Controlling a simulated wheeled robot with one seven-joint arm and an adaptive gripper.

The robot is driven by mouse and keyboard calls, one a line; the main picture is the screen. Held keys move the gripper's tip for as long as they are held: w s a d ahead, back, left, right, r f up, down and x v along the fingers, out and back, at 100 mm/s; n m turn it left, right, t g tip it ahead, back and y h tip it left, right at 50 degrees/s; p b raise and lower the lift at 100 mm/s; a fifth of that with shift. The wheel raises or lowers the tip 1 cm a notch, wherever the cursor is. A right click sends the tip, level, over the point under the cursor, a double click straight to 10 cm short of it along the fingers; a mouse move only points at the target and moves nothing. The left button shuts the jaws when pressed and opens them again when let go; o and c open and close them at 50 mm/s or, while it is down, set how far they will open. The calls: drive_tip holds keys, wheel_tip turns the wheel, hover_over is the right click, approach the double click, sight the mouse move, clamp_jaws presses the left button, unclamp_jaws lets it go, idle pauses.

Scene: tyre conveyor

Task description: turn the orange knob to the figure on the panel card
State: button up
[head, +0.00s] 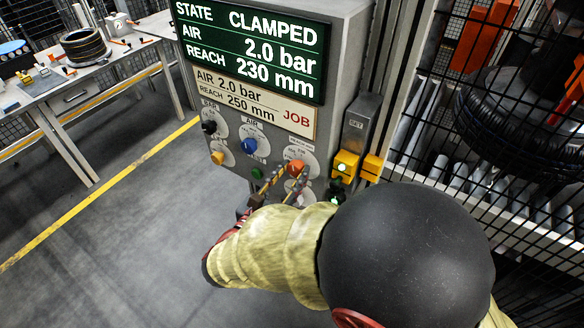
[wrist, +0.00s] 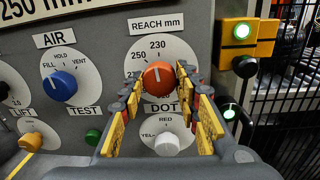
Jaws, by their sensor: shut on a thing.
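The orange knob (wrist: 158,78) sits on the REACH mm dial (wrist: 176,42) of the grey panel. Its white mark points up, near 230. The 250 figure is to the left on that dial. My gripper (wrist: 157,85) has one finger on each side of the knob and is shut on it. In the head view, the orange knob (head: 295,167) shows between the fingers. The panel card (head: 255,102) reads AIR 2.0 bar, REACH 250 mm, JOB. The screen (head: 250,48) above reads CLAMPED, AIR 2.0 bar, REACH 230 mm.
A blue AIR knob (wrist: 62,86) is left of the gripper. A white DOT knob (wrist: 167,144) is just below it. A lit green button (head: 341,168) is to the right. A wire fence (head: 440,110) stands to the right; the floor at left is clear.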

drive_tip(key=n+p, duration=0.1)
drive_tip(key=p, duration=0.2)
drive_tip(key=n+p, duration=0.2)
drive_tip(key=p, duration=0.2)
drive_tip(key=shift+r+n, duration=0.3)
drive_tip(key=shift+r, duration=0.05)
drive_tip(key=n+p, duration=0.2)
drive_tip(key=p, duration=0.3)
drive_tip(key=shift+g, duration=0.3)
drive_tip(key=shift+a+f+n+p, duration=0.1)
drive_tip(key=shift+f+n+p, duration=0.1)
drive_tip(key=shift+n+p, duration=0.85)
drive_tip(key=shift+f+p, duration=0.1)
drive_tip(key=shift+p, duration=0.25)
drive_tip(key=o, duration=1.1)
drive_tip(key=shift+c, duration=0.2)
drive_tip(key=shift+o, duration=0.5)
drive_tip(key=v, duration=1.2)
